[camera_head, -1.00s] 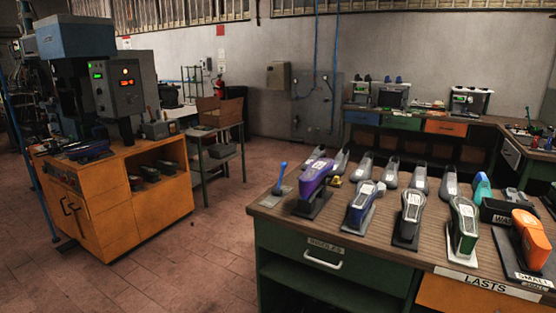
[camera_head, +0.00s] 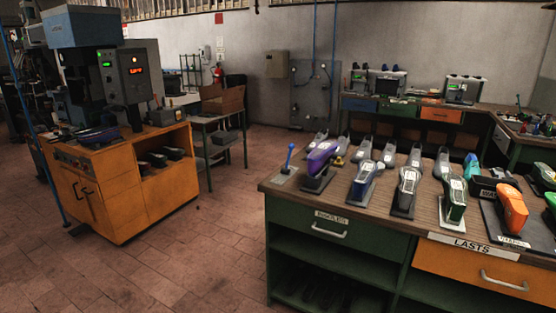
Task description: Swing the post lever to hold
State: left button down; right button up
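A small lever with a blue knob (camera_head: 291,148) stands on a flat grey base at the left back corner of the lasts bench (camera_head: 430,225). It leans slightly to the right. I cannot read any markings at its base. The press machine (camera_head: 85,28) with a blue top stands at the left on an orange cabinet (camera_head: 112,205). Its grey control box (camera_head: 125,85) shows green and red lights. Neither of my grippers is in view.
Several shoe lasts stand on the bench, among them a purple one (camera_head: 322,156) and an orange one (camera_head: 511,207). The brick floor (camera_head: 195,255) between cabinet and bench is clear.

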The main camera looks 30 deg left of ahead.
aim_at(291, 147)
jog(key=z, duration=0.05)
jog(key=k, duration=0.15)
jog(key=u, duration=1.2)
jog(key=i, duration=1.3)
jog(key=u, duration=0.5)
jog(key=i, duration=1.55)
jog(key=z, duration=1.45)
jog(key=i, duration=0.65)
jog(key=z, duration=0.75)
